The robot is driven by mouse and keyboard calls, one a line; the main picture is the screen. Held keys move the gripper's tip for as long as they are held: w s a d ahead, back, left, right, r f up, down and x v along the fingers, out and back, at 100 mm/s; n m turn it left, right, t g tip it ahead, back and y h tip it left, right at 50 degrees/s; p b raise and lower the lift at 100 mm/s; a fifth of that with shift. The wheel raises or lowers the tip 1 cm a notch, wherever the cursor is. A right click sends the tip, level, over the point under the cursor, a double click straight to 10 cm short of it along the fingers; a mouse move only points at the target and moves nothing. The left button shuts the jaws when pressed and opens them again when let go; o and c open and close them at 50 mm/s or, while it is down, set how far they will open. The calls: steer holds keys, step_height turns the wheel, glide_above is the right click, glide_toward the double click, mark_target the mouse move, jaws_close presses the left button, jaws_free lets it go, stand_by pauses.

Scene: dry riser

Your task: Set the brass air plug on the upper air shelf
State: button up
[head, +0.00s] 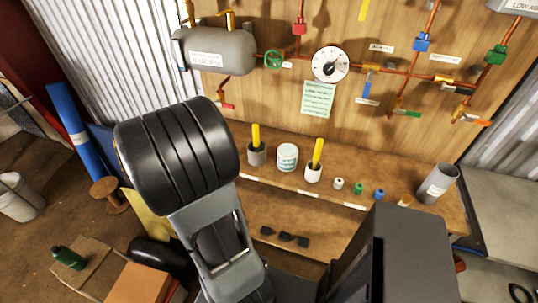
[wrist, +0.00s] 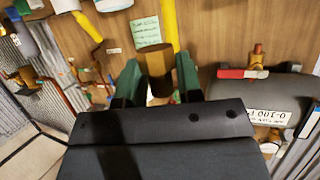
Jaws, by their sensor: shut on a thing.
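In the wrist view, my gripper (wrist: 157,82) has dark green fingers closed on either side of a brown, brass-coloured cylinder, the brass air plug (wrist: 155,62). Its lower end is partly hidden by the gripper body. The wooden wall is behind it. In the head view, my black arm hides the gripper and the plug. A wooden shelf (head: 315,190) with a white-marked front edge runs below the pipes there; I cannot tell whether it is the upper air shelf. A lower wooden surface (head: 255,215) lies beneath it.
The shelf holds a grey cup (head: 257,155), a white tub (head: 287,157), a white cup (head: 313,173), several small coloured pieces (head: 358,188) and a grey cylinder (head: 437,184). A tank (head: 215,50), gauge (head: 330,64) and valve pipes are on the wall. Black pieces (head: 285,237) lie lower.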

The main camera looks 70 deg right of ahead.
steer(key=w+d+f, duration=0.2)
steer(key=d+f, duration=0.1)
steer(key=d, duration=0.1)
steer(key=w+d+f, duration=0.2)
steer(key=d+f, duration=0.1)
steer(key=w+d+f, duration=0.2)
steer(key=d+f, duration=0.1)
steer(key=d, duration=0.1)
steer(key=shift+w+d+f+b, duration=0.15)
steer(key=shift+w+d+b, duration=0.1)
steer(key=shift+d+b, duration=0.1)
steer(key=f, duration=0.3)
steer(key=shift+w+d+f, duration=0.1)
steer(key=shift+w+d, duration=0.05)
steer(key=shift+d, duration=0.15)
steer(key=shift+f, duration=0.25)
steer(key=shift+f, duration=0.2)
steer(key=o, duration=0.9)
steer(key=shift+o, duration=0.2)
